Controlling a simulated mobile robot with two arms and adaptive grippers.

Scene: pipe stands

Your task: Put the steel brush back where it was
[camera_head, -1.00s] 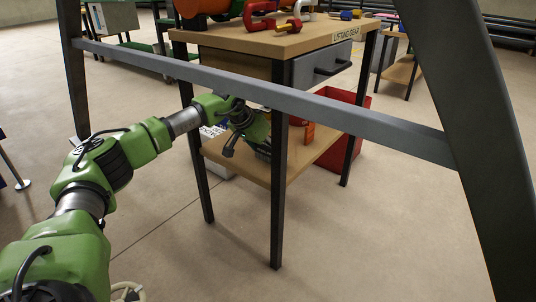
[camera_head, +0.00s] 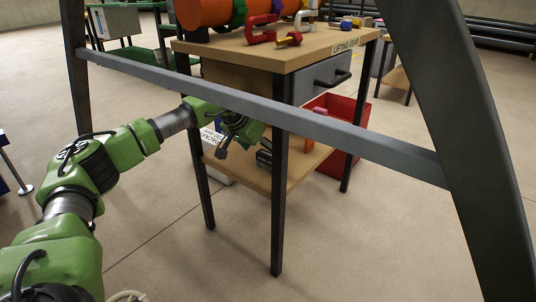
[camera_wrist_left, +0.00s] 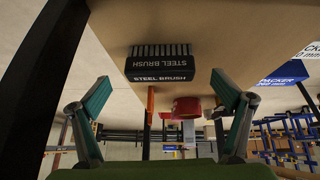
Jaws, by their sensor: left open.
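The steel brush (camera_wrist_left: 160,65) is a dark block with bristles and a white "STEEL BRUSH" label. It rests on the wooden lower shelf (camera_wrist_left: 215,28) of the workbench. In the head view it shows as a small dark shape (camera_head: 264,157) just right of my left gripper (camera_head: 234,147), partly behind the front leg. In the wrist view my left gripper (camera_wrist_left: 160,92) is open and empty, its fingers spread wide with the brush ahead of them, apart from it. My right gripper is not in view.
A grey frame bar (camera_head: 290,117) crosses before the bench. The bench leg (camera_head: 279,200) stands close to the gripper. Pipe and clamps lie on the bench top (camera_head: 300,52).

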